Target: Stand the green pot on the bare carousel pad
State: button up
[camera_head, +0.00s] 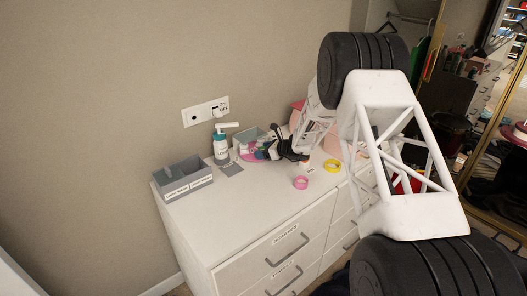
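My gripper (289,151) is a small dark shape at the far end of my white arm, low over the dresser top, at the right side of a pink carousel (244,155). Its fingers are too small to tell whether they are open or shut. Several small pots and blocks crowd the carousel, grey, white, dark and greenish. One dark green item (262,154) stands among them, possibly the green pot. I cannot tell which pad is bare. My arm and gripper hide part of the right side.
The white dresser top (245,200) is clear in front. A grey divided box (183,180) and a teal pump bottle (220,147) stand left. A pink ring (300,183) and a yellow ring (332,166) lie near the front edge. The wall is close behind.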

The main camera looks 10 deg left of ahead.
jog(key=shift+r, duration=0.15)
jog(key=shift+s+d+r, duration=0.2)
jog(key=shift+d+r, duration=0.05)
jog(key=shift+d, duration=0.35)
jog(key=v, duration=1)
jog(key=shift+s+d+r, duration=0.1)
jog(key=shift+d+r, duration=0.05)
jog(key=shift+d, duration=0.1)
jog(key=s+d+r+n+g+h, duration=0.25)
jog(key=s+r+n, duration=0.35)
jog(key=s+r, duration=0.6)
jog(key=s+d+r+n+g+h, duration=0.2)
jog(key=s+d+r+n, duration=0.3)
jog(key=s+r, duration=0.75)
jog(key=s+d+n+h, duration=0.2)
jog(key=s+d+n, duration=0.1)
jog(key=s, duration=0.9)
jog(key=s+d+n+t+h, duration=0.1)
jog(key=s+d+n+h, duration=0.2)
jog(key=s, duration=0.9)
jog(key=s+d+n+h, duration=0.3)
jog(key=s+d+n, duration=0.2)
jog(key=s, duration=0.7)
jog(key=shift+s+d+t, duration=0.3)
jog(key=shift+d+t, duration=0.05)
